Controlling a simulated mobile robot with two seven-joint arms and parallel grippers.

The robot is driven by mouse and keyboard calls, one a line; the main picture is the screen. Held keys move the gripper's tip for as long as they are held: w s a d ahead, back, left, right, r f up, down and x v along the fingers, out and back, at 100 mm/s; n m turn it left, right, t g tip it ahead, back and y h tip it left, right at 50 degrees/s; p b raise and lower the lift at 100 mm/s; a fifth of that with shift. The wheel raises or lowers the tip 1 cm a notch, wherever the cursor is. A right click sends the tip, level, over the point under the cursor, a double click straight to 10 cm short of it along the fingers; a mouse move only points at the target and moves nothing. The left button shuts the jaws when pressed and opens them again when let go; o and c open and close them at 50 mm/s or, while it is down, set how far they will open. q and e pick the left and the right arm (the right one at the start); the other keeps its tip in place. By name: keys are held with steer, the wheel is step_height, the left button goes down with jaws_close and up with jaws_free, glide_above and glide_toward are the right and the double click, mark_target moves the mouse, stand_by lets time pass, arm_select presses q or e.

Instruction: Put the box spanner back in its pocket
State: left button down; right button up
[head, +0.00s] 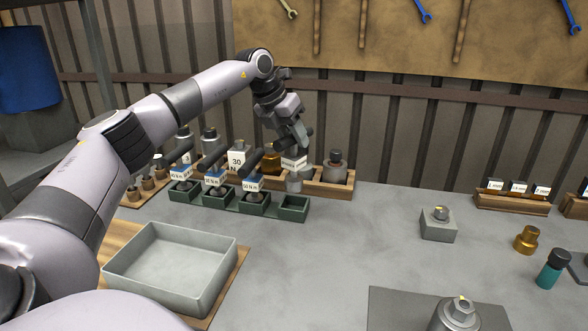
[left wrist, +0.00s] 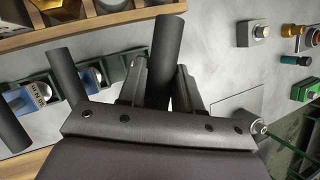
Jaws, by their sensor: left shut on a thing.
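My left gripper (head: 302,146) is shut on the black handle of a box spanner (head: 294,183). The spanner has a pale label and a grey lower end, and hangs above the back of the row of green pockets. In the left wrist view the black handle (left wrist: 170,50) shows between the fingers of my left gripper (left wrist: 160,88). The rightmost green pocket (head: 293,214) looks empty, just below the held spanner. Other pockets hold similar spanners with black handles and blue-and-white labels (head: 214,180). Whether the held spanner touches the pocket is unclear. My right gripper is out of view.
A wooden rack (head: 336,189) with metal parts stands right behind the pockets. A grey tray (head: 172,304) lies in front, at left. At right stand a grey block (head: 438,228), a brass part (head: 526,241) and a teal bottle (head: 552,271). The middle table is clear.

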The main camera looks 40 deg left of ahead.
mark_target(289, 156)
arm_select(q)
step_height(289, 156, down, 7)
steer(key=shift+f, duration=0.2)
stand_by(0.3)
steer(key=c, duration=1.2)
jaws_free()
steer(key=shift+f, duration=0.2)
steer(key=o, duration=0.4)
steer(key=shift+r, duration=0.2)
steer(key=v, duration=1.2)
